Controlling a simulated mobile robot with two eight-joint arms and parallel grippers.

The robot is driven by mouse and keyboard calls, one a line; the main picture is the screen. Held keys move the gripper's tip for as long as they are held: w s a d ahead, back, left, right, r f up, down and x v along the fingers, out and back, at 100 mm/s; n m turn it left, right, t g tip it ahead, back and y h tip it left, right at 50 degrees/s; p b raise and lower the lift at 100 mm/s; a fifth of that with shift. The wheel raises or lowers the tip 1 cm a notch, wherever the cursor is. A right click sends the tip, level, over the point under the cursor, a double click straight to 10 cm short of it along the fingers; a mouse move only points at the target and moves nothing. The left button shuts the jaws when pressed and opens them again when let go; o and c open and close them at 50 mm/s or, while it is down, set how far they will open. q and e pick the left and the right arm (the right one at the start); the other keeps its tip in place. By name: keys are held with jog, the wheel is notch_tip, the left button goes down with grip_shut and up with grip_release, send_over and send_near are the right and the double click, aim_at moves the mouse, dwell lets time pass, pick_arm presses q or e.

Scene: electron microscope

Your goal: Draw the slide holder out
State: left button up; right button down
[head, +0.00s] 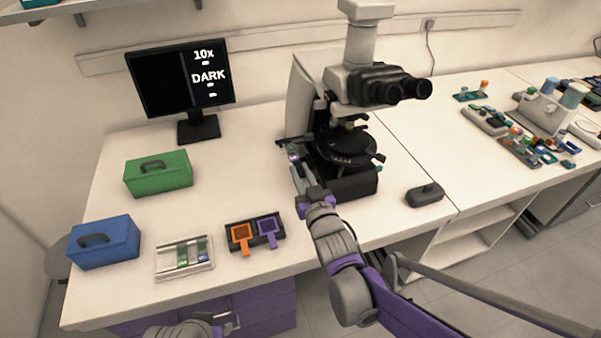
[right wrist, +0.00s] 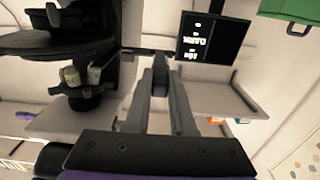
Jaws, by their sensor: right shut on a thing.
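The microscope (head: 352,90) stands at the back of the bench with its dark round stage (head: 348,145). A dark slide holder (head: 284,142) sticks out at the stage's left side; in the right wrist view a dark bar (right wrist: 148,51) crosses at my fingertips. My right gripper (head: 295,168) reaches to that side. In the right wrist view its fingers (right wrist: 160,68) are shut on the dark piece, and they hide most of it. I cannot tell how far it sits in the stage. My left gripper (head: 230,322) is low at the bottom edge, partly cut off; its jaws are unclear.
A black rack (head: 254,243) carries an orange holder (head: 241,235) and a purple one (head: 269,229). A clear slide tray (head: 185,262), blue box (head: 104,243) and green box (head: 158,174) stand left. The monitor (head: 180,77) reads "10x DARK".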

jog(key=shift+a, duration=0.15)
jog(key=c, duration=0.8)
grip_release()
jog(key=shift+s+a, duration=0.1)
jog(key=shift+o, duration=0.2)
jog(key=v, duration=1.1)
jog(key=shift+p, duration=0.3)
jog(key=s+d+m+g+h+p, duration=0.1)
jog(key=s+d+g+h+p, duration=0.1)
jog(key=s+d+g+p, duration=0.3)
jog(key=s+d+f+m+g+h+p, duration=0.1)
jog(key=s+d+m+g+h+p, duration=0.1)
jog(key=s+d+g+p, duration=0.4)
jog(key=s+d+h, duration=0.1)
jog(key=s+d, duration=0.2)
jog(key=s, duration=0.4)
jog(key=shift+s+d+f+m+g+h, duration=0.2)
jog(key=shift+s+f+m+g+h, duration=0.1)
jog(key=shift+g, duration=0.1)
